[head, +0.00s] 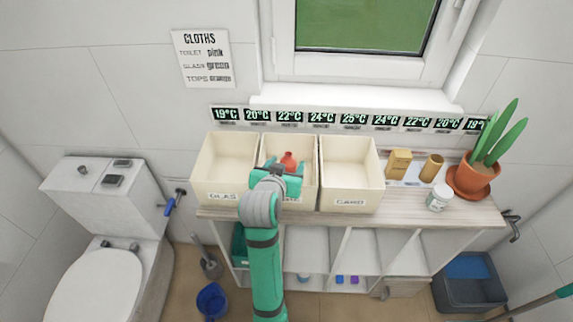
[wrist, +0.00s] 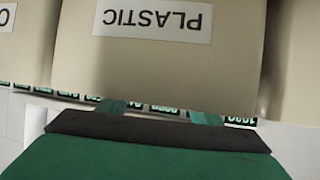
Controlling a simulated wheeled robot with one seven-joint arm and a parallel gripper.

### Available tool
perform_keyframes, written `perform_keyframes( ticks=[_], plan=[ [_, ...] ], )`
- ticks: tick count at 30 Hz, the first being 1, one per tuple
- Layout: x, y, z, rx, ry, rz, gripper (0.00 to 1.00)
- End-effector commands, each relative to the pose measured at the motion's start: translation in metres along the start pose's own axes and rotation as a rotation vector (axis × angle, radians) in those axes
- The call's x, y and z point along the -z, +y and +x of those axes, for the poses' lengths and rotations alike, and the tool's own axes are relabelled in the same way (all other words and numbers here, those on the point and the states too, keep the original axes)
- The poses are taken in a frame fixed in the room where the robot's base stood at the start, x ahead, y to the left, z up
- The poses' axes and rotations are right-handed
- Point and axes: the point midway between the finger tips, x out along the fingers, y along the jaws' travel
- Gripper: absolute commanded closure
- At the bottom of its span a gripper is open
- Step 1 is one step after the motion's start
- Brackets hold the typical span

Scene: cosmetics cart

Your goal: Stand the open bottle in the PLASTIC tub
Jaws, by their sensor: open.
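The PLASTIC tub (head: 309,182) is the middle one of three cream tubs on the shelf top. Its label shows upside down in the wrist view (wrist: 152,20). A red-orange object (head: 289,160) shows inside this tub in the head view. It looks like a bottle, but its lower part is hidden by my gripper, so I cannot tell if it stands upright. My gripper (head: 285,170) is at the tub's front, just in front of the red object. In the wrist view its fingers (wrist: 160,112) are apart with nothing visible between them.
The glass tub (head: 215,180) is left and the card tub (head: 350,178) right. Right of them stand a tan box (head: 398,163), a brown container (head: 432,167), a white jar (head: 438,198) and a potted plant (head: 473,180). A window sill (head: 355,98) is behind.

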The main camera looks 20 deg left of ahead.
Motion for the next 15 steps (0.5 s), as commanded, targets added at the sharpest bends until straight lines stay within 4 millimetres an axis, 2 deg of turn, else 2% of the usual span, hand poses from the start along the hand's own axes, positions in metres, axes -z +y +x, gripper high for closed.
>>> perform_keyframes(
  ticks=[5, 15],
  plan=[
    [0.003, 0.0, -0.013, 0.001, 0.002, 0.0, 0.42],
    [0.003, -0.001, -0.079, 0.002, 0.003, 0.0, 0.42]
  ],
)
